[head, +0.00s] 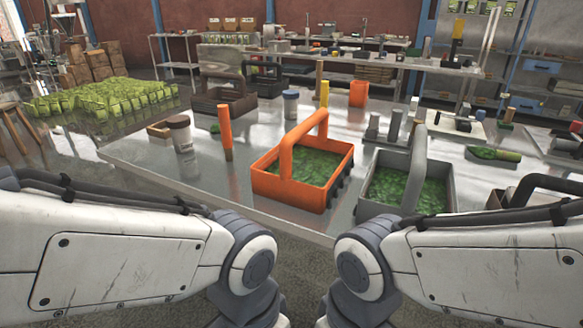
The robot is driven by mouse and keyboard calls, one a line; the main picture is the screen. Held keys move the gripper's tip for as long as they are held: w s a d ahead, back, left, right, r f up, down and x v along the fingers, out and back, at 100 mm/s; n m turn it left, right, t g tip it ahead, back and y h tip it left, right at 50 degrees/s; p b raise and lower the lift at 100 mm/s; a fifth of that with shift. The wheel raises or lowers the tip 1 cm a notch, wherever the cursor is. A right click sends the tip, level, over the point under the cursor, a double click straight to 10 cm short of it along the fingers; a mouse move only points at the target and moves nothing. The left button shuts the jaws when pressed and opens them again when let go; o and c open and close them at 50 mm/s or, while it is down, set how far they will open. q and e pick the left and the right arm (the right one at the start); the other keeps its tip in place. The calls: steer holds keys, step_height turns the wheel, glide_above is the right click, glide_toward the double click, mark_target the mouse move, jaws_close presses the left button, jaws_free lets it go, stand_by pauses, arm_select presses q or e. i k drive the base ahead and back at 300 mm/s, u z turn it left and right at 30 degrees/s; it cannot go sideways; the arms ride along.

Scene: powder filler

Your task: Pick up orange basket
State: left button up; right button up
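The orange basket (264,186) stands upright near the front edge of the metal table in the head view. It has a tall arched orange handle across its middle and green leafy contents inside. My two arms come in from the left and right at the bottom of the view, below and in front of the table edge. Neither gripper shows; both arms run out of the bottom of the frame. Nothing touches the basket.
A grey basket (449,186) with green contents stands close to its right. The metal table (240,205) also holds a brown jar (183,135), an orange-handled tool (225,130), a dark basket (222,103) and an orange cup (358,93). Bare tabletop lies left of the basket.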

mark_target(305, 171)
steer(key=k, duration=0.55)
steer(key=u, duration=0.4)
steer(key=i, duration=1.15)
steer(key=u, duration=0.45)
